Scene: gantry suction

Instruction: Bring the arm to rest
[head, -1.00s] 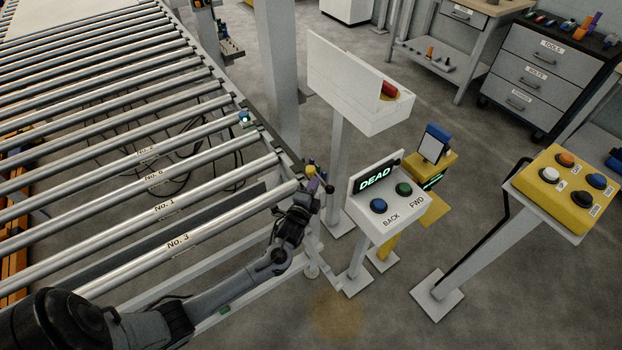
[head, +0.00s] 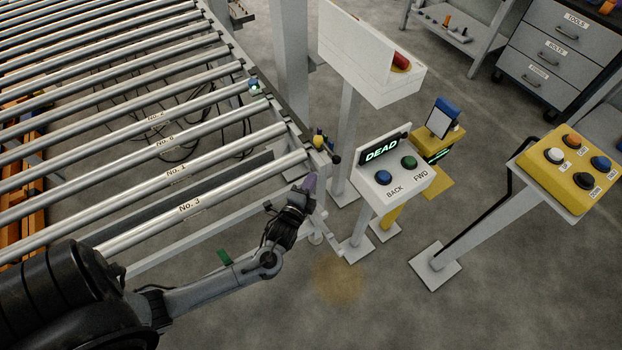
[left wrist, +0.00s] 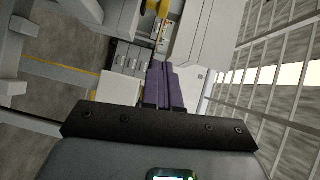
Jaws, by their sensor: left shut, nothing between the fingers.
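My left arm comes in from the lower left in the head view. Its gripper (head: 309,184) is beside the right end of the roller marked No. 3 (head: 190,207), left of the control box with BACK and FWD buttons (head: 418,186). In the left wrist view the purple fingers (left wrist: 160,84) are together with nothing between them. In the head view the gripper is small and partly hidden by its own wrist. It is apart from the control box. My right gripper is not in view.
The roller conveyor (head: 130,130) fills the left side. A small yellow and dark knob (head: 321,142) is at its corner. A white box with a red button (head: 372,60) stands behind the control box. A yellow button panel (head: 572,172) stands at right. The floor (head: 420,310) in front is clear.

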